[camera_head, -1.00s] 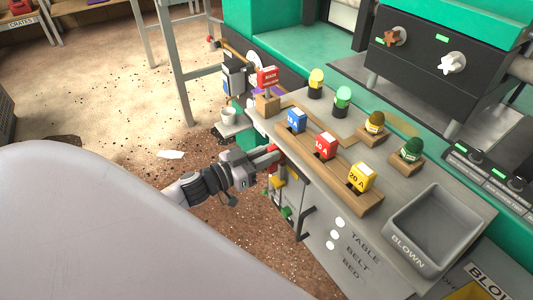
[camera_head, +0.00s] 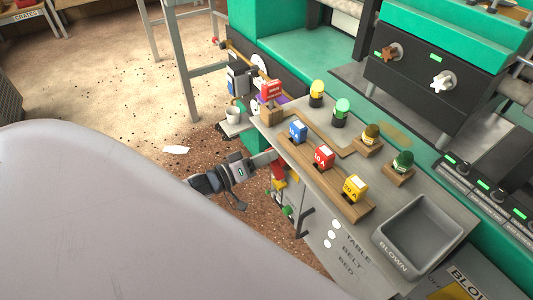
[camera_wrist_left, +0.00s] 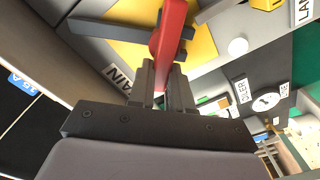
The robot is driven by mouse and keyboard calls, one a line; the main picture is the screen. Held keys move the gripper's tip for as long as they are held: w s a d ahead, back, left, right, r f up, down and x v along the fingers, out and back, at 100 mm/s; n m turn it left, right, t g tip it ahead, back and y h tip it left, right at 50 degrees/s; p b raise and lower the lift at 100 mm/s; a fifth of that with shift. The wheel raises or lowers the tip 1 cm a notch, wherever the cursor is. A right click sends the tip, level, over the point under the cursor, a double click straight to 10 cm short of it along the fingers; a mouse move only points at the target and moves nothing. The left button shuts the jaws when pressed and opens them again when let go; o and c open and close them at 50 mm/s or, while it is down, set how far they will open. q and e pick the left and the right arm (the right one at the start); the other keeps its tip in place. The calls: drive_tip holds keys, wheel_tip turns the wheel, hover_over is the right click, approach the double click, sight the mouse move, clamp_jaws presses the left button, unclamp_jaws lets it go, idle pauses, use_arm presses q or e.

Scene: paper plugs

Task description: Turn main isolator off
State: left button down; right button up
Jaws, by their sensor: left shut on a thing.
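The main isolator's red handle (camera_wrist_left: 168,32) stands out in front of a yellow plate (camera_wrist_left: 203,42) in the left wrist view. A label reading "AIN" (camera_wrist_left: 122,78), its start hidden, is beside it. My left gripper (camera_wrist_left: 163,82) is shut on the red handle, which sits between its fingertips. In the head view my left gripper (camera_head: 262,160) reaches the near side of the grey bench, and the red handle (camera_head: 278,172) shows partly at its tips. The handle's pivot is hidden. My right gripper is not in view.
The grey bench top carries blue (camera_head: 298,131), red (camera_head: 323,157) and yellow (camera_head: 354,187) plugs in a wooden rail. A grey "BLOWN" tray (camera_head: 385,237) is at the right. A white cup (camera_head: 233,115) stands on a small shelf near my left arm.

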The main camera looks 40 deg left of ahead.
use_arm(q)
drive_tip(key=shift+w+a+f+n+b, duration=0.1)
drive_tip(key=shift+f+n+b, duration=0.15)
drive_tip(key=shift+n, duration=1.2)
drive_tip(key=shift+w+a+f+n+b, duration=0.1)
drive_tip(key=shift+f+n+b, duration=0.2)
drive_tip(key=shift+n, duration=1.1)
drive_tip(key=shift+w+a+f+n+b, duration=0.1)
drive_tip(key=shift+f+n+b, duration=0.15)
drive_tip(key=shift+n, duration=1.2)
drive_tip(key=c, duration=1)
unclamp_jaws()
drive_tip(key=shift+c, duration=0.2)
drive_tip(key=shift+f, duration=0.1)
drive_tip(key=shift+s, duration=0.1)
drive_tip(key=v, duration=0.7)
drive_tip(key=shift+p, duration=0.45)
